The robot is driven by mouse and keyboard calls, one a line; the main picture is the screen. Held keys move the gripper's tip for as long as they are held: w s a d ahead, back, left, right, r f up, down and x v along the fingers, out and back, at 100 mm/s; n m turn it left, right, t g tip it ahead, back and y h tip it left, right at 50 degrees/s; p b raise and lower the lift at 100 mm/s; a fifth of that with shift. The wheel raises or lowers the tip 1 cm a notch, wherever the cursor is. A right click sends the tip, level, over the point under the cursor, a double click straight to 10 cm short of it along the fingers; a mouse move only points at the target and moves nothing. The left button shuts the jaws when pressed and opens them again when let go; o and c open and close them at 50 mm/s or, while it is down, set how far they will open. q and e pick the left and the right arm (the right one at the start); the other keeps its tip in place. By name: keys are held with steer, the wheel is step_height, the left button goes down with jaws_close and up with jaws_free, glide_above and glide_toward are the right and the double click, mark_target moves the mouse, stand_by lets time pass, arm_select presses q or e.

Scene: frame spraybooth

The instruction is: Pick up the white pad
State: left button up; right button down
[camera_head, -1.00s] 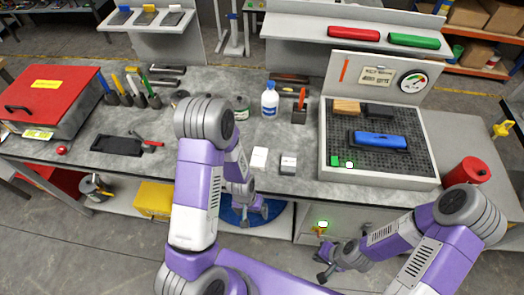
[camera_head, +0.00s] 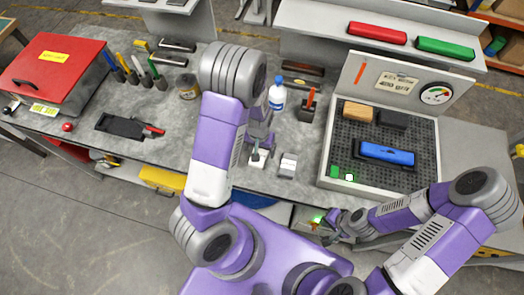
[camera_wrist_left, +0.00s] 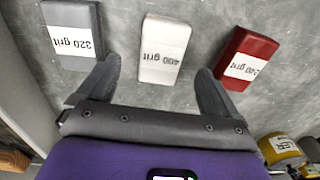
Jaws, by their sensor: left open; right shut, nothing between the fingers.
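The white pad (camera_wrist_left: 165,50), labelled "400 grit", lies flat on the grey bench between the two spread fingers of my left gripper (camera_wrist_left: 157,76) in the left wrist view. No finger visibly touches it. In the head view the white pad (camera_head: 254,161) is partly covered by my left gripper (camera_head: 258,150), which is over it. A grey "320 grit" pad (camera_wrist_left: 72,30) lies left of it in the wrist view, and a red pad (camera_wrist_left: 246,57) lies right. My right gripper (camera_head: 328,230) is shut and empty, low in front of the bench.
The grey pad also shows in the head view (camera_head: 288,164). The perforated tray (camera_head: 400,189), holding a blue tool (camera_head: 386,154), stands to the right. A tin (camera_wrist_left: 283,148) shows lower right in the wrist view.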

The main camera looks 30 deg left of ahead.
arm_select(q)
steer(key=shift+s+a+f, duration=0.1)
steer(key=shift+s+f, duration=0.1)
steer(key=shift+f, duration=0.35)
steer(key=shift+w+f, duration=0.15)
steer(key=shift+f, duration=2.15)
steer(key=c, duration=1)
step_height(320, 180, up, 10)
steer(key=shift+r+p, duration=0.1)
steer(key=shift+p, duration=0.3)
steer(key=shift+c, duration=0.2)
